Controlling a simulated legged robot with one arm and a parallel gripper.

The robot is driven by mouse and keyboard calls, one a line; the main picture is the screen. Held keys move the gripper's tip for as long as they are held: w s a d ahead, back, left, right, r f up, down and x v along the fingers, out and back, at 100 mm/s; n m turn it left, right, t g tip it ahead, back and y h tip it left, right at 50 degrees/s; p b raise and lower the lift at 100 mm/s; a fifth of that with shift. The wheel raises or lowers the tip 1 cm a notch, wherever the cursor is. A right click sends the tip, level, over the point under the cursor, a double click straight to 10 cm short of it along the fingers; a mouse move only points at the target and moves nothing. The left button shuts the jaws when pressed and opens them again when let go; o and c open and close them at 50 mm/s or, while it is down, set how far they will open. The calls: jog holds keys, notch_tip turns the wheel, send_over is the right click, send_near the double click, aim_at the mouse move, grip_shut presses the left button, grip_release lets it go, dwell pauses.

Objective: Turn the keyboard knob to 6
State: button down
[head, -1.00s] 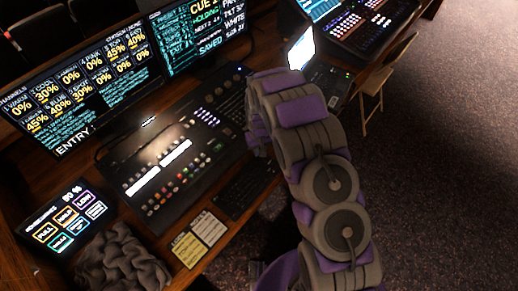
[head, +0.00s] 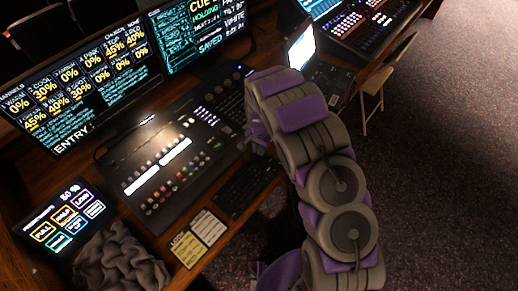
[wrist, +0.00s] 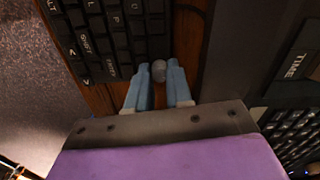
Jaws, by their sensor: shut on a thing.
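The keyboard is black with white-lettered keys; in the wrist view it (wrist: 105,35) fills the upper left. A small grey rounded knob (wrist: 158,73) sits by its right edge, near the wooden desk. My gripper (wrist: 160,72) has two blue fingers, one on each side of the knob, shut on it. Any number or mark on the knob cannot be read. In the head view the keyboard (head: 244,188) lies on the desk in front of the console, while my arm hides the fingers and the knob.
The mixing console (head: 170,170) stands behind the keyboard. Yellow and white note cards (head: 198,238) and a grey knitted heap (head: 120,262) lie to the left. A small touchscreen (head: 62,222) is further left. A wooden chair (head: 375,88) stands at the right, with open carpet in front of it.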

jog(key=shift+m, duration=0.6)
jog(key=c, duration=1)
grip_release()
jog(key=shift+r, duration=0.15)
jog(key=shift+r+p, duration=0.6)
jog(key=shift+r, duration=7.9)
